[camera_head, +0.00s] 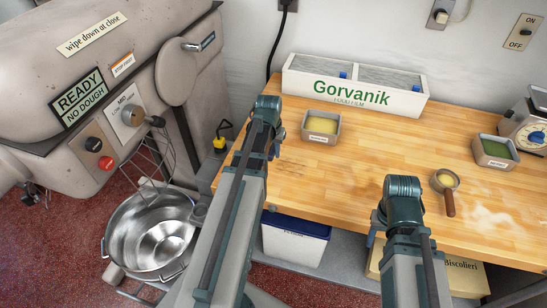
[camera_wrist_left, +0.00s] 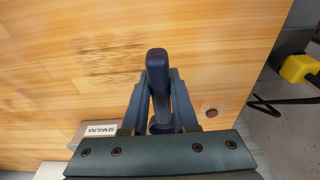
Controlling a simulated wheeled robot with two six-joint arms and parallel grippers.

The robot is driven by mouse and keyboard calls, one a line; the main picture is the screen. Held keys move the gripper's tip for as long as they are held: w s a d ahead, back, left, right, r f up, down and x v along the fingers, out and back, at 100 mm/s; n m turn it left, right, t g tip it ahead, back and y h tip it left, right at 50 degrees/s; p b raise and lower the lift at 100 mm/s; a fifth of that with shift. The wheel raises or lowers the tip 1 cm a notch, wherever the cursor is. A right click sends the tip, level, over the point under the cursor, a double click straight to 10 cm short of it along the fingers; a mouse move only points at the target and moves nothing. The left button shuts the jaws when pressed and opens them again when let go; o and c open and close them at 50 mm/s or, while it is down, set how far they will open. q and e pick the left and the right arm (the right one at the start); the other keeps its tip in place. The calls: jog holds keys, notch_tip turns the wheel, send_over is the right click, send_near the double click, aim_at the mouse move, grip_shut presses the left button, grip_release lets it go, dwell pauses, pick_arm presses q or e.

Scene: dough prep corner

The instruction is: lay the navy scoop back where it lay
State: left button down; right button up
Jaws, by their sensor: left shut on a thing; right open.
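The navy scoop (camera_wrist_left: 157,75) is in my left gripper (camera_wrist_left: 160,112), shown in the left wrist view with both fingers closed about its dark handle. The handle points away from the wrist over the wooden table (camera_wrist_left: 60,90); the scoop's other end is mostly hidden by the gripper. In the head view my left gripper (camera_head: 274,150) is at the table's left part, left of the semolina tub (camera_head: 321,125), and its own arm covers much of it. My right gripper (camera_head: 371,238) is at the table's front edge, largely hidden behind its arm.
A white Gorvanik box (camera_head: 354,100) stands at the back. A wooden-handled scoop (camera_head: 449,200), a green-filled tub (camera_head: 495,165) and a scale (camera_head: 529,135) are at the right. The mixer with its steel bowl (camera_head: 120,245) is left. The middle of the table is clear.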

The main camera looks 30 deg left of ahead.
aim_at(273, 163)
pick_arm(q)
notch_tip(273, 163, down, 2)
jog(key=shift+f+b, duration=0.1)
jog(key=shift+b, duration=0.5)
pick_arm(e)
jog(key=shift+w+d+f, duration=0.1)
jog(key=shift+d+f, duration=0.1)
jog(key=shift+f, duration=0.75)
pick_arm(q)
jog(key=shift+f+b, duration=0.5)
jog(key=c, duration=0.7)
grip_release()
pick_arm(e)
jog(key=shift+f, duration=0.6)
pick_arm(q)
jog(key=shift+d, duration=0.1)
jog(key=shift+r, duration=0.15)
